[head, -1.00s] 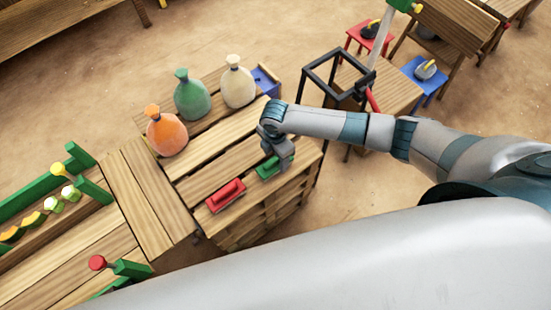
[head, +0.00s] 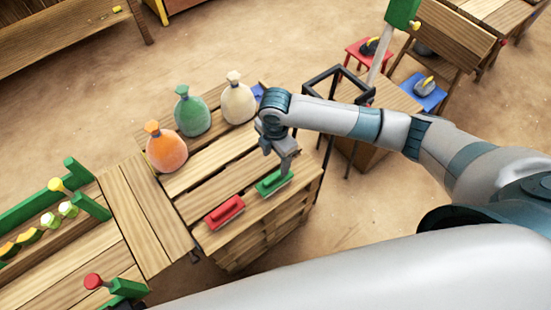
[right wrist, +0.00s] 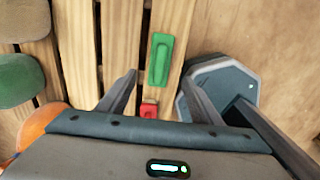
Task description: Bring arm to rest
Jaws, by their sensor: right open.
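My right arm reaches in from the right in the head view, over a slatted wooden table (head: 225,165). My right gripper (head: 286,168) points down, open, just above a green handled block (head: 273,182) near the table's front right edge. In the right wrist view the block (right wrist: 160,58) lies beyond and between the spread fingers (right wrist: 160,78), with nothing held. I cannot tell the exact height of the fingertips over it. A red handled block (head: 224,211) lies to its left; part of it shows in the wrist view (right wrist: 149,110). My left gripper is not in view.
Orange (head: 166,150), green (head: 191,112) and cream (head: 238,100) sacks stand along the table's back. A black open frame (head: 322,78) stands behind my forearm. Red (head: 364,54) and blue (head: 420,92) stools are farther right. Bare floor (head: 210,45) lies behind the table.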

